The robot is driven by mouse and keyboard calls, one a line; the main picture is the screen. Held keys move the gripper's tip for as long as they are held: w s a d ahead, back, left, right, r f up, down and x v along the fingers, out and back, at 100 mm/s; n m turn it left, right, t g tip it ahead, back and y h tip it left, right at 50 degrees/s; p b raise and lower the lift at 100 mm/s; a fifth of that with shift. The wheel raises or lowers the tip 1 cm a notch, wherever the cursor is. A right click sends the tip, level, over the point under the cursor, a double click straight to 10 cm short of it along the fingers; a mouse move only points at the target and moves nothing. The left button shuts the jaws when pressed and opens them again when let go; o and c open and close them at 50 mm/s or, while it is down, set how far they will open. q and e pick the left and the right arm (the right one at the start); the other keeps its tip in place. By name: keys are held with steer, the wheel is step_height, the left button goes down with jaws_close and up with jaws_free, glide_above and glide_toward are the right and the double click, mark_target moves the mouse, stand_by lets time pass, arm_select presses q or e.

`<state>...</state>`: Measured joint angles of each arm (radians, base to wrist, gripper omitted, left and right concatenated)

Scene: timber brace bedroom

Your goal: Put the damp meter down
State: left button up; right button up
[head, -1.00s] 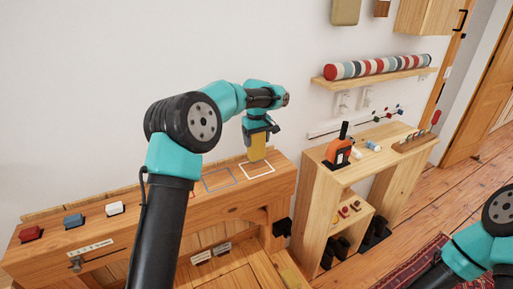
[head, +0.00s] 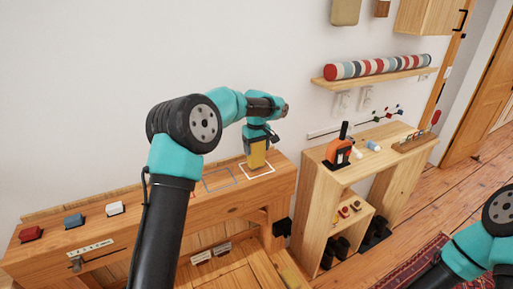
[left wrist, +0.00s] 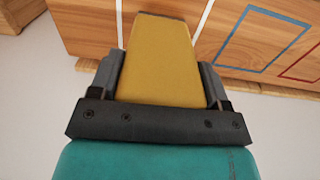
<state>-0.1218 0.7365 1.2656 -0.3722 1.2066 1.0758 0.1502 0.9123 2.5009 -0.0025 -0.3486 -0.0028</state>
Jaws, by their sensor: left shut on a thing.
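The damp meter is a yellow block-like thing (head: 257,155), dark near its top, held upright at the right end of the wooden bench (head: 235,203). My left gripper (head: 258,139) is shut on it from above. In the left wrist view the yellow meter (left wrist: 160,50) sits between the two dark fingers of my left gripper (left wrist: 159,82). Its lower end is over or within a white outlined rectangle (head: 268,171) on the bench top. I cannot tell whether it touches the wood. My right gripper is out of view; only part of that arm shows at lower right.
Other outlines lie left of the white one, including a blue-grey one (head: 219,179). A wooden shelf unit (head: 352,178) with an orange tool (head: 340,151) stands at right.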

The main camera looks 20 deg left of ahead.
arm_select(q)
steer(key=o, duration=1.1)
steer(key=shift+f, duration=0.1)
step_height(320, 180, up, 12)
steer(key=shift+r, duration=0.2)
